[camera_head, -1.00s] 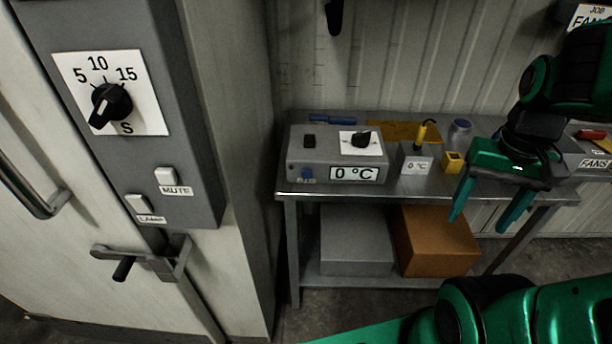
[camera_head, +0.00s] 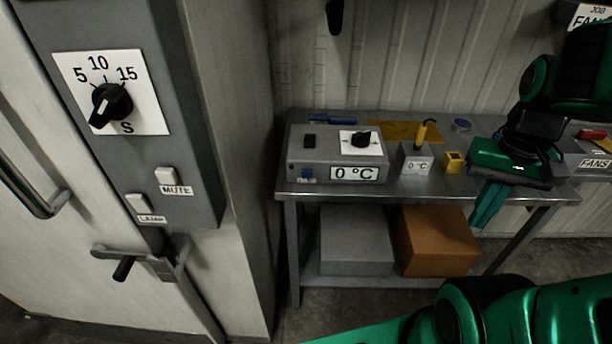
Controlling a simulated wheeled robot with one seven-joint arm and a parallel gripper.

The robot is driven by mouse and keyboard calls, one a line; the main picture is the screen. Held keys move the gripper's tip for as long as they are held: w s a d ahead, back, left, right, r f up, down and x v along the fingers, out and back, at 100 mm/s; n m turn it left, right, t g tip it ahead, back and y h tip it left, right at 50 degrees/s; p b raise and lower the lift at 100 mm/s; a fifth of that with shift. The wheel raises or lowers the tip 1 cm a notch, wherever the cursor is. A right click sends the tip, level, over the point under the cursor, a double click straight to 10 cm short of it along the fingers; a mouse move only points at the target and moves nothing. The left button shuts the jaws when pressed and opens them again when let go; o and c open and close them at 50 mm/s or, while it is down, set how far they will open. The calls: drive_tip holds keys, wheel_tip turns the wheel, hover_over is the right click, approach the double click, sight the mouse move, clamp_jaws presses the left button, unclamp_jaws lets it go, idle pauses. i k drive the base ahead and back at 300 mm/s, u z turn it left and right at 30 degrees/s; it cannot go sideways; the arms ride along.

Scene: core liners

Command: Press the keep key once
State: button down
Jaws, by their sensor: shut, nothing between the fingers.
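A grey box (camera_head: 308,158) with a "0 °C" display stands on the left part of the metal bench. The label by the blue key is too small to read, and I see no legible "keep" marking. My gripper (camera_head: 482,224) is shut and empty, fingers pointing down, in front of the bench's right part. It is apart from the grey box, to its right.
A wall panel (camera_head: 196,130) with dial, MUTE and LAMP keys is at left.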

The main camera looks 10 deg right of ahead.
sight(306, 173)
drive_tip(key=u, duration=0.55)
drive_tip(key=k, duration=1.45)
drive_tip(key=z, duration=0.9)
drive_tip(key=i, duration=1)
